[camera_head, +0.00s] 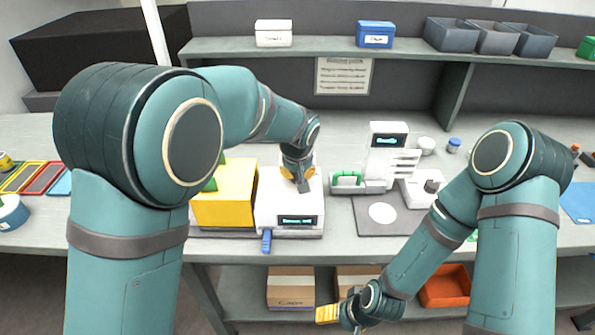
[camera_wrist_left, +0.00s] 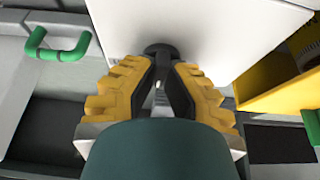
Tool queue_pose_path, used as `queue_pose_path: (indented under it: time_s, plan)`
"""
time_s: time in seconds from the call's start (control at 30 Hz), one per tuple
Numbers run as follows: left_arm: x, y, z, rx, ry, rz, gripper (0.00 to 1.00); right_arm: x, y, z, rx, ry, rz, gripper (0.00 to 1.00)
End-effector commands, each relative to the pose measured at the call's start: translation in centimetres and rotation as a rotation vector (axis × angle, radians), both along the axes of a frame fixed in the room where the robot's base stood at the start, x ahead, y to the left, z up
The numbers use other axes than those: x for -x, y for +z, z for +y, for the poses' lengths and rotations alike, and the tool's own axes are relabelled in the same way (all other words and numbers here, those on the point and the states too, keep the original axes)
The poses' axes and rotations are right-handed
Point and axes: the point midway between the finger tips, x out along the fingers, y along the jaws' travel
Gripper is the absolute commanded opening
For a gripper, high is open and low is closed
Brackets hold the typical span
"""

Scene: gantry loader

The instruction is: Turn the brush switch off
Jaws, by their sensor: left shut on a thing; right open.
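A white machine (camera_head: 291,204) with a small dark display (camera_head: 299,220) stands on the table, with a blue tab (camera_head: 267,240) at its front left. My left gripper (camera_head: 299,176) is over its top. In the left wrist view, the yellow-padded fingers (camera_wrist_left: 160,92) are shut around a dark knob-like part (camera_wrist_left: 158,49) on the white surface, likely the brush switch. The knob's lower part is hidden between the fingers, and its setting cannot be read. My right gripper (camera_head: 338,314) is open and empty, low in front of the table edge.
A yellow box (camera_head: 225,197) stands close left of the machine. Right of it are a white device with a green handle (camera_head: 347,178) and a grey mat (camera_head: 382,217). Cardboard boxes (camera_head: 291,287) and an orange bin (camera_head: 445,285) sit on the lower shelf.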

Motion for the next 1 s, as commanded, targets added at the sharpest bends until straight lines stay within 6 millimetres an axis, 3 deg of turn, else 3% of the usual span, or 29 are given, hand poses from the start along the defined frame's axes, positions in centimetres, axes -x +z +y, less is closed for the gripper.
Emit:
queue_pose_path:
  time_s: [0.57, 0.6, 0.67, 1.0]
  plan:
    - [0.14, -0.31, 0.03, -0.002, 0.037, 0.007, 0.00, -0.02, -0.06, 0.00, 0.000, 0.000, 0.000, 0.71]
    - [0.14, -0.31, 0.03, -0.002, 0.037, 0.007, 0.20, -0.01, -0.05, 0.00, 0.000, 0.000, 0.000, 0.71]
    - [0.13, -0.29, 0.02, -0.002, 0.037, 0.007, 0.41, -0.01, -0.05, 0.00, 0.000, 0.000, 0.000, 0.71]
    - [0.09, 0.03, -0.02, 0.000, 0.035, 0.002, 0.42, -0.01, -0.04, 0.00, 0.000, 0.000, 0.000, 0.71]
